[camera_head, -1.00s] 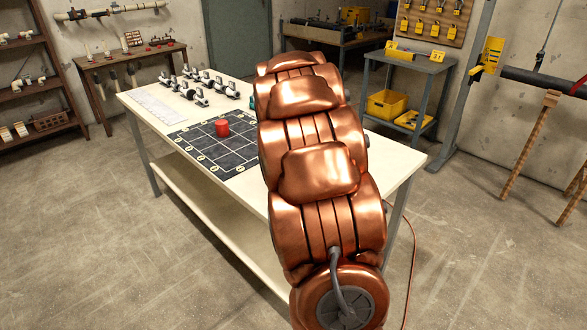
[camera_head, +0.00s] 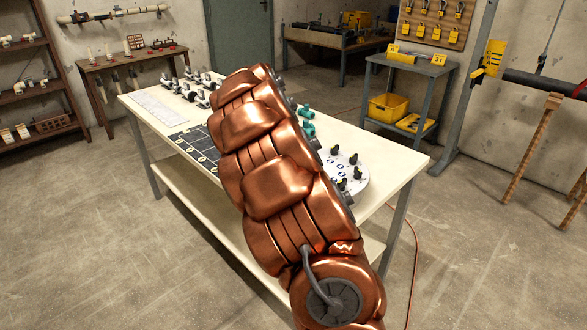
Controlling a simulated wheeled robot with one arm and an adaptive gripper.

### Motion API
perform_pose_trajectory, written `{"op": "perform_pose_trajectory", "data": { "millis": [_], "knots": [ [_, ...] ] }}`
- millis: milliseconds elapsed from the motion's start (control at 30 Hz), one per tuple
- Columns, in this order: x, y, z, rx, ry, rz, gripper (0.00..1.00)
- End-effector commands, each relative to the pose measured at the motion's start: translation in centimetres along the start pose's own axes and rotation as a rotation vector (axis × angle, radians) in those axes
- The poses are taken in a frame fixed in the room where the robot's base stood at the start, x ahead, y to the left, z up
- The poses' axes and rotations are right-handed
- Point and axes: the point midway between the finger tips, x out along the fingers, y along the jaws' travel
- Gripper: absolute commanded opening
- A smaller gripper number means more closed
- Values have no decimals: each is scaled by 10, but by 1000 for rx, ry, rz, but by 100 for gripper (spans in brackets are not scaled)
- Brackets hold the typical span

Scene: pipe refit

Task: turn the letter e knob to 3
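My arm reaches up and to the left across the table. My gripper is hidden behind the arm.
A grey side table (camera_head: 436,66) with a yellow bin (camera_head: 388,107) stands behind. The table's front right corner is clear.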

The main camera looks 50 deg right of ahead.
Motion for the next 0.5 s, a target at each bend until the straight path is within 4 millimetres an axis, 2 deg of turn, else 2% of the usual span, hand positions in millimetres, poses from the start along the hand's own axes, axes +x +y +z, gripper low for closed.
{"op": "perform_pose_trajectory", "data": {
  "millis": [500],
  "knots": [
    [0, 0, 0, 32, -1, 13, 0]
  ]
}}
